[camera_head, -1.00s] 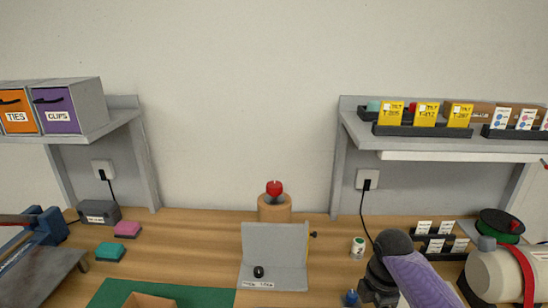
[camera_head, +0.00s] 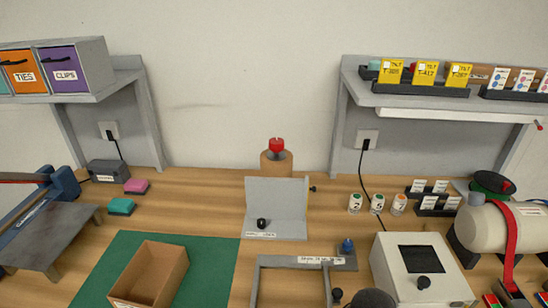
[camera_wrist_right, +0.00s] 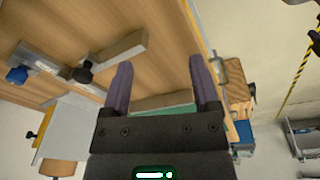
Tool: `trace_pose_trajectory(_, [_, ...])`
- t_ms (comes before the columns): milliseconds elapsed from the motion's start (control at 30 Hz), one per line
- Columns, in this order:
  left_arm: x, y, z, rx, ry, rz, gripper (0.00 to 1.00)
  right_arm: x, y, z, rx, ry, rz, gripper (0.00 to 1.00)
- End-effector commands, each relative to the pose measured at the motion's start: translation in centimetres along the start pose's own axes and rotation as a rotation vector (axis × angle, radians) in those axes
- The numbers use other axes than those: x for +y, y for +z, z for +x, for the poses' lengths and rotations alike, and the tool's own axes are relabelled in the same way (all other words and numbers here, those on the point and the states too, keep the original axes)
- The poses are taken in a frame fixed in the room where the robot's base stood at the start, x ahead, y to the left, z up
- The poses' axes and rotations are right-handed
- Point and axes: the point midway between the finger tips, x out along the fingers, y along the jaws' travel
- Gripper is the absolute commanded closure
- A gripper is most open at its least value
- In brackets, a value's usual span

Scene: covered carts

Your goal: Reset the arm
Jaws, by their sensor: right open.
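My right gripper (camera_wrist_right: 160,75) shows in the right wrist view with its two purple fingers apart and nothing between them. Beyond the fingers are the wooden bench top and a strip of green mat. In the head view only a dark rounded piece, probably part of my right arm, shows at the bottom edge; the right fingers are out of that view. My left gripper is not in view.
A grey fixture frame (camera_head: 298,261) and a grey angled plate (camera_head: 276,226) stand mid-bench. A cardboard box (camera_head: 152,272) sits on the green mat (camera_head: 212,262). A white box with a dark screen (camera_head: 423,275) and small numbered jars (camera_head: 377,203) are at right.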

Motion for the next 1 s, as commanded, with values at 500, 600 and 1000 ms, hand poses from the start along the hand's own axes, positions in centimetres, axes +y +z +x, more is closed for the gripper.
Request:
trace_pose_trajectory(500, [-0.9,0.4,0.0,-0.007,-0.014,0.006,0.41,-9.3,5.7,-5.2,0.094,0.128,0.789,0.22])
trace_pose_trajectory(600, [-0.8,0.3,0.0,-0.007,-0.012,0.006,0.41,-10.3,7.1,-6.7,0.100,0.163,0.923,0.22])
trace_pose_trajectory(1000, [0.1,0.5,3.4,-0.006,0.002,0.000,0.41,-11.1,8.8,8.1,0.033,0.121,0.906,0.22])
